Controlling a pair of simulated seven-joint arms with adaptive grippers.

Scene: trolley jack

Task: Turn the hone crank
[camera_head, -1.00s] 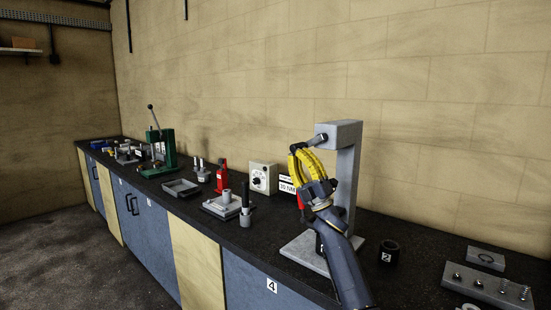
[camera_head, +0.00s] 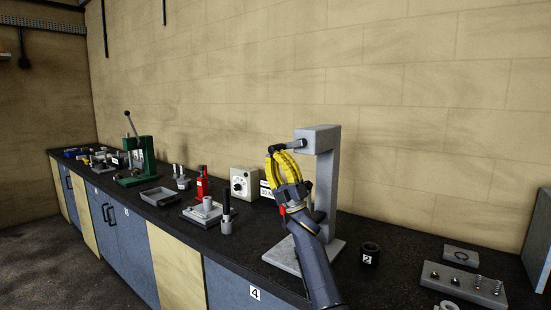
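The grey hone stand (camera_head: 326,190) stands upright on a flat base on the dark bench, with an arm reaching left at its top. The dark hone crank (camera_head: 288,146) sticks out left from that arm. My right gripper (camera_head: 279,155) comes up from below, its yellow fingers curving together around the crank's outer end. It looks shut on the crank; the fingers hide the handle and the exact contact. My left gripper is not in view.
A dark cup marked 2 (camera_head: 370,253) and a grey plate with pins (camera_head: 463,284) stand to the right. A white dial box (camera_head: 243,183), red bottle jack (camera_head: 202,184) and green press (camera_head: 149,158) stand to the left.

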